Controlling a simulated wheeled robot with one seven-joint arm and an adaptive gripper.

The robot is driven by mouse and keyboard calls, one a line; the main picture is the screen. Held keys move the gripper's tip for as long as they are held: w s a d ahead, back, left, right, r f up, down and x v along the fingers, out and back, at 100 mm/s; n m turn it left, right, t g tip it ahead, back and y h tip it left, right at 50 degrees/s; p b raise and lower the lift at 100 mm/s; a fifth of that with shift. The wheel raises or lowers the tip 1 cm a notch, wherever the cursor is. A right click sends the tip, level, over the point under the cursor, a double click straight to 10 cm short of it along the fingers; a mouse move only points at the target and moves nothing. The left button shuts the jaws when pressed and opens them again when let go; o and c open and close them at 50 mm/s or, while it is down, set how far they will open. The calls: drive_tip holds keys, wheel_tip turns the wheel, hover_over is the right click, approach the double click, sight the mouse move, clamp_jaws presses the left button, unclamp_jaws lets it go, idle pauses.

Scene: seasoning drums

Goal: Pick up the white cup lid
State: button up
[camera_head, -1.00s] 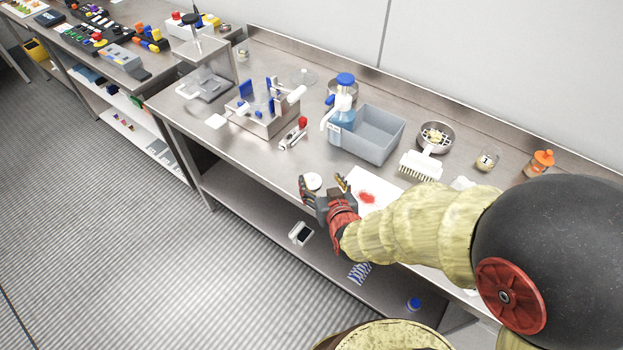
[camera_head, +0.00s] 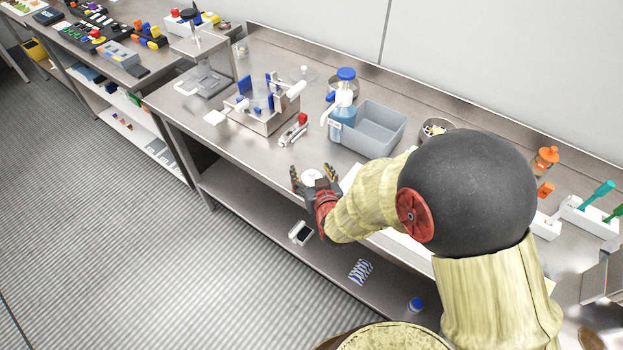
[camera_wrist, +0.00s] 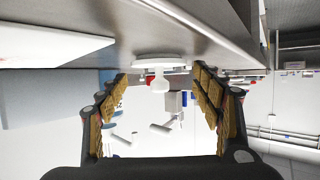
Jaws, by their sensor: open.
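The white cup lid (camera_head: 311,177), round with a small knob, lies near the front edge of the steel bench. In the wrist view, which appears upside down, the lid (camera_wrist: 160,61) rests flat on the bench with its knob pointing away from the surface. My gripper (camera_head: 314,173) is open at bench height, its fingers spread to either side of the lid. In the wrist view my gripper (camera_wrist: 159,78) frames the lid between its fingertips, and no finger visibly touches it.
A red-ended tool (camera_head: 294,131) and a steel fixture (camera_head: 262,116) lie to the left. A white sheet (camera_head: 349,177) is mostly hidden by my arm. The bench left of the lid is clear.

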drive_tip(key=c, duration=1.3)
drive_tip(key=shift+r, duration=0.15)
drive_tip(key=shift+c, duration=0.2)
